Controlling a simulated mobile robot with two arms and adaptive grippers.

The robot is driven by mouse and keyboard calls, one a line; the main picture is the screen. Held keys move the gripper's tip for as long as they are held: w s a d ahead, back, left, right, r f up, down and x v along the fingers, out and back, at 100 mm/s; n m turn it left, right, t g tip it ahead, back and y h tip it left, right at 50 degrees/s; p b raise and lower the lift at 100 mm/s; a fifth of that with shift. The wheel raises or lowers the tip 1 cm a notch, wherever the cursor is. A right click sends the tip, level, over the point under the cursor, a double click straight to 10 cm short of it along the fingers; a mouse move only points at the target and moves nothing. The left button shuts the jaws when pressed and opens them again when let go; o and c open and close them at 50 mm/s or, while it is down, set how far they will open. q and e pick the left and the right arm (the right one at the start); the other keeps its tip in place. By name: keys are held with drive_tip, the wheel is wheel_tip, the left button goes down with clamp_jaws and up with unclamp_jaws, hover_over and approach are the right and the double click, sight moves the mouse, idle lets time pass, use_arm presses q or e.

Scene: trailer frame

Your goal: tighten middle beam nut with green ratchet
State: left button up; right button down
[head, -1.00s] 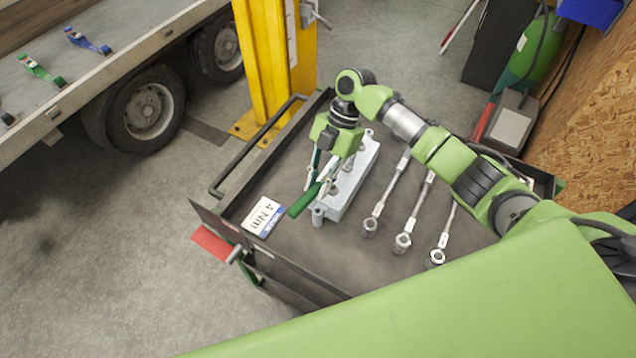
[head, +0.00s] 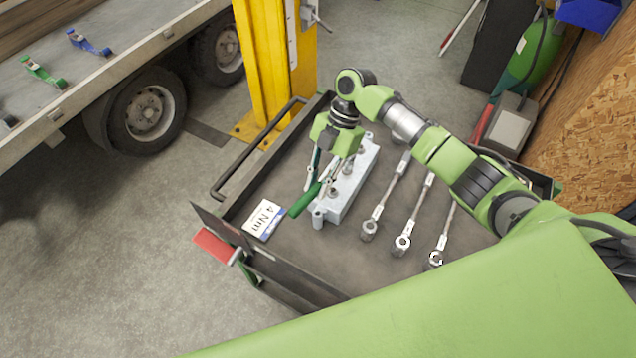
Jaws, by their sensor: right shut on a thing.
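The green ratchet (head: 303,201) shows as a green handle at the front left side of the grey metal beam (head: 336,207) on the cart. My right gripper (head: 325,178) points down over the beam's left side and is shut on the ratchet. The beam carries several nuts in a row along its top, partly covered by the gripper. The ratchet's head is hidden by the gripper and fingers, so I cannot tell whether it sits on the middle nut. My left gripper is not in view.
The dark cart top (head: 290,255) also holds three metal torque wrenches (head: 385,205) right of the beam and a white "4 Nm" card (head: 263,219) at left. A yellow post (head: 268,60) stands behind. A trailer (head: 100,60) with green and blue straps is at the left.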

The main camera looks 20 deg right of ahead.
drive_tip(key=shift+r, duration=0.1)
wheel_tip(320, 180, up, 4)
drive_tip(key=p, duration=0.3)
drive_tip(key=c, duration=2.4)
unclamp_jaws()
drive_tip(key=shift+c, duration=0.2)
clamp_jaws()
